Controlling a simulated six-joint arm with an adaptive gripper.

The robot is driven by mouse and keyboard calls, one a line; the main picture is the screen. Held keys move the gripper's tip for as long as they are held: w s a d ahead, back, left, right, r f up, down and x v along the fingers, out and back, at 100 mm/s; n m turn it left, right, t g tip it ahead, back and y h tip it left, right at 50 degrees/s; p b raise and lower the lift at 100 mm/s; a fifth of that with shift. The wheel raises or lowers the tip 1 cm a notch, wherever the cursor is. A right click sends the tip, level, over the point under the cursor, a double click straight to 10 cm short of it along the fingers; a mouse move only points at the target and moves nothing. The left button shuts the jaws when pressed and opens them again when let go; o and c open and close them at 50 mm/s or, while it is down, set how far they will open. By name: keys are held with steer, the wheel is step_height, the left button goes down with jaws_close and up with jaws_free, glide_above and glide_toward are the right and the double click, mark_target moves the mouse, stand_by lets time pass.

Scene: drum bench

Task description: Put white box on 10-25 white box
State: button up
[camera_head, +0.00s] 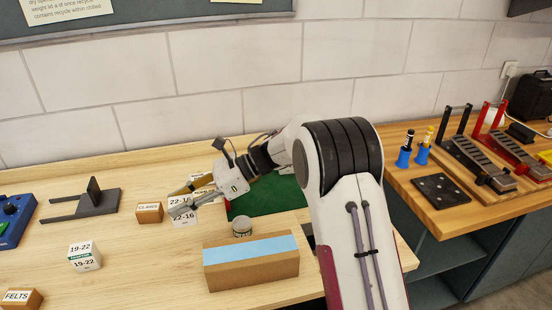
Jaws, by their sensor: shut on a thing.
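A white box marked 22-16 (184,218) is at my gripper, left of the green mat. My gripper (178,202) comes from the right and is shut on this box, with one finger across its face and the other behind. The fingers hide part of the box. I cannot tell whether it touches the table. Another white box, marked 19-22 with a green band (84,257), stands on the table to the left, apart from the gripper. I can read no 10-25 marking on any box. A partly hidden labelled thing (204,183) shows behind the gripper.
A brown CLAMPS-like labelled block (149,213) is just left of the gripper. A cardboard box with a blue top (251,264) and a small round tin (242,227) stand in front. A FELTS block (20,299) and dark forked stand (88,202) are left. My arm covers the right middle.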

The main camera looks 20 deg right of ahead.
steer(key=w+d+r+m+t+h, duration=0.2)
steer(key=w+d+m+t, duration=0.2)
steer(key=w+d, duration=0.4)
steer(key=w+d+r+m+t+h, duration=0.3)
steer(key=w+d, duration=0.6)
steer(key=d, duration=0.6)
steer(key=w+d+r+m+t+h, duration=0.3)
steer(key=w+d+m+t, duration=0.2)
steer(key=w+d, duration=0.3)
steer(key=d+m, duration=0.1)
steer(key=d, duration=0.2)
steer(key=shift+w+d+m+t, duration=0.2)
steer(key=shift+m+t, duration=0.1)
steer(key=shift+m, duration=0.1)
steer(key=shift+f, duration=0.15)
step_height(320, 180, down, 6)
steer(key=shift+f, duration=0.15)
steer(key=shift+f, duration=1.75)
steer(key=shift+f, duration=0.1)
